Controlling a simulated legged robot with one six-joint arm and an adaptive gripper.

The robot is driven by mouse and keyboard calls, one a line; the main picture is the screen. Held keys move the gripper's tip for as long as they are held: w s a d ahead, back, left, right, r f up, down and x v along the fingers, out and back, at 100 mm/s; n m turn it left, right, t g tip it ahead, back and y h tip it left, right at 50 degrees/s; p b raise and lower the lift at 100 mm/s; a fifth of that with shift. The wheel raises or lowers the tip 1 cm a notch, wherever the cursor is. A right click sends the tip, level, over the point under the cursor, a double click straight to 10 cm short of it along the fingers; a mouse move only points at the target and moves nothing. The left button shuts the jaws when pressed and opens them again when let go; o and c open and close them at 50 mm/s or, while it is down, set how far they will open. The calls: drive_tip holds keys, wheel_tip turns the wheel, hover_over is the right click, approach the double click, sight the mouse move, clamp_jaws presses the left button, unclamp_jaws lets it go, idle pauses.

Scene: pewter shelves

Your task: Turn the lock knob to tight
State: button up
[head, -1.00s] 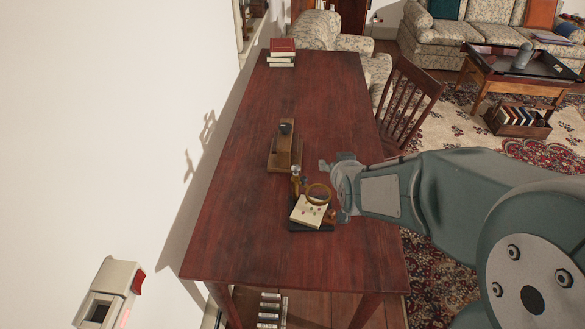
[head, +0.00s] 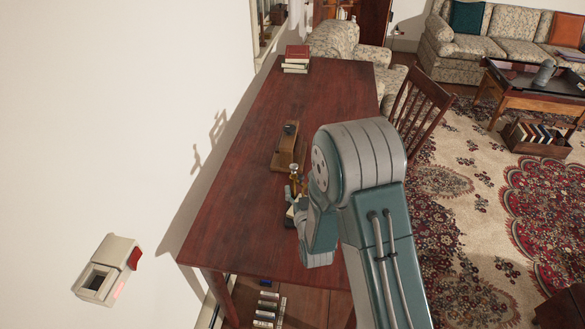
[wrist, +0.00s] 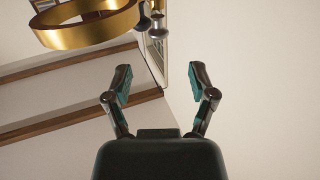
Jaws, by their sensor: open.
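A brass ring (wrist: 90,22) shows large at the top left of the wrist view. Just right of it are small rounded metal knobs (wrist: 157,24), one pale and one dark; I cannot tell which is the lock knob or how it is set. My gripper (wrist: 162,84) is open, with nothing between its fingers, and the knobs appear above the gap in the picture. In the head view, my arm hides most of the brass instrument (head: 295,171) and its cream plate (head: 290,212). My gripper (head: 291,192) is beside them, partly hidden.
The dark red wooden table (head: 235,205) is mostly clear. A wooden stand with a dark top (head: 287,152) is just behind the instrument. Books (head: 296,58) are stacked at the far end. A chair (head: 422,105) stands at the right, a white wall (head: 80,120) at the left.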

sight(294, 170)
drive_tip(key=w, duration=0.3)
drive_tip(key=w+a, duration=0.1)
drive_tip(key=w, duration=0.5)
drive_tip(key=shift+a, duration=0.15)
clamp_jaws()
